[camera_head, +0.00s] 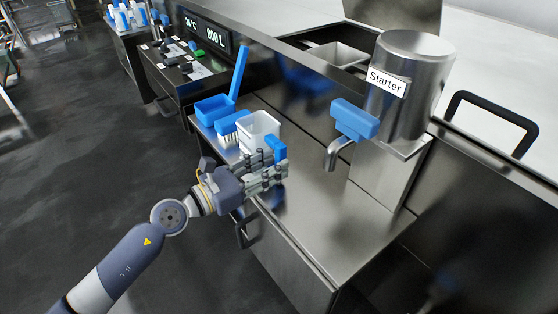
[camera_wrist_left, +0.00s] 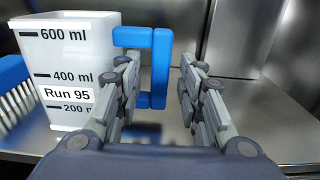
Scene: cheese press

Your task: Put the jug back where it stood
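The jug (camera_head: 259,126) is white with a blue handle and stands upright on the steel counter. In the left wrist view the jug (camera_wrist_left: 80,72) carries millilitre marks and a "Run 95" label. Its blue handle (camera_wrist_left: 160,68) faces my left gripper (camera_head: 280,165). In the wrist view the fingers of my left gripper (camera_wrist_left: 160,72) are apart, with the handle's upright bar between them. I see a gap on the right side of the bar; contact on the left side is unclear. The gripper hides part of the jug in the head view. My right gripper is not in view.
A blue scoop-like container (camera_head: 213,108) and a blue brush (camera_head: 231,128) stand close beside the jug. The steel counter (camera_head: 340,225) is clear to the right, below a spout (camera_head: 338,152) and the "Starter" tank (camera_head: 410,95). A steel wall rises behind.

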